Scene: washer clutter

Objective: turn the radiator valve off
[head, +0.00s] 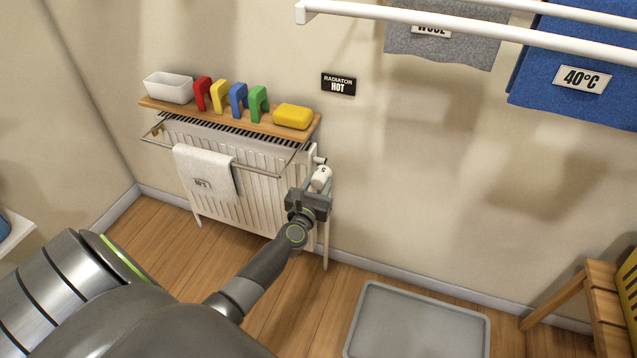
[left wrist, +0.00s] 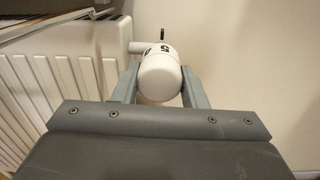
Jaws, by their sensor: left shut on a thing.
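The radiator valve (head: 321,177) is a white rounded knob at the right end of the white radiator (head: 262,203). In the left wrist view the knob (left wrist: 160,76) shows a dark "5" on its upper side and a small dark pointer above it. My left gripper (head: 318,188) is shut on the knob, with one finger on each side of it. The fingers also show in the left wrist view (left wrist: 159,88). My right gripper is not in view.
A wooden shelf (head: 225,119) above the radiator holds a white tub, coloured arches and a yellow block. A towel (head: 205,171) hangs on the front rail. A grey tray (head: 418,322) lies on the floor. A "RADIATOR HOT" sign (head: 338,84) is on the wall.

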